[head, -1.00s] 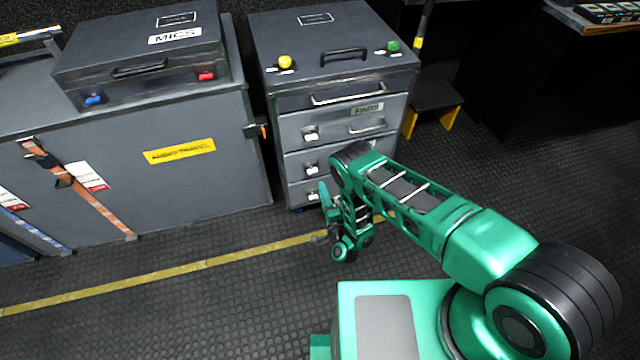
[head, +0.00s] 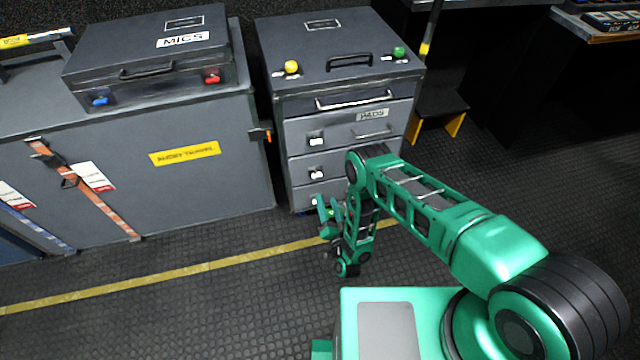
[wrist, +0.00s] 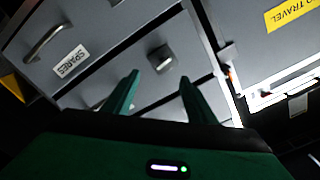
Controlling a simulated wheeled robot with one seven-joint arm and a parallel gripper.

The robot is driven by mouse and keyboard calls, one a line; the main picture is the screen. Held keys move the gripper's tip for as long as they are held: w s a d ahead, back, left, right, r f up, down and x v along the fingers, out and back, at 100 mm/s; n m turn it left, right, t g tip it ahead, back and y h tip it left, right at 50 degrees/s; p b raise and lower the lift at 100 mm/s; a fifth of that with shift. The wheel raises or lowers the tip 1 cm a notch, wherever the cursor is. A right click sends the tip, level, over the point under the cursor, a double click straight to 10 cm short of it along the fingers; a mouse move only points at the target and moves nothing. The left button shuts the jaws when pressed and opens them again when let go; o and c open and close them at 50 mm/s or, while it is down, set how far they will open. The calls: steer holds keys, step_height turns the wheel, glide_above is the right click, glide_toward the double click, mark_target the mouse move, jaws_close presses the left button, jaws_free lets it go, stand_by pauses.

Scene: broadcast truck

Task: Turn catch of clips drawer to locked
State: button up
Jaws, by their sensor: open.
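The dark grey drawer unit (head: 300,190) has stacked drawers with pale catches at their left. The top catch (head: 316,141) is on the drawer labelled PADS. The middle catch (head: 316,174) is on a drawer whose label my arm hides. No CLIPS label is readable. In the wrist view a square catch (wrist: 160,60) shows beyond my fingertips, apart from them, on the drawer beside the one labelled SPARES (wrist: 70,61). I cannot tell whether it is locked. My gripper (head: 326,217) is open and empty, low in front of the unit; its fingers also show in the wrist view (wrist: 160,84).
A large grey case (head: 190,185) with a yellow label and orange latch stands left of the unit. A MICS case (head: 150,62) lies on top of it. A black step (head: 440,105) with yellow legs is at right. The floor in front is clear.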

mark_target(317, 175)
steer(key=w+a+n, duration=0.1)
steer(key=w+n, duration=0.2)
steer(key=w+a+n, duration=0.1)
steer(key=w+n, duration=0.2)
steer(key=w, duration=0.1)
steer(key=w+a+n, duration=0.1)
steer(key=w+n, duration=0.2)
steer(key=shift+w+a+r+n, duration=0.35)
steer(key=shift+w+n, duration=0.05)
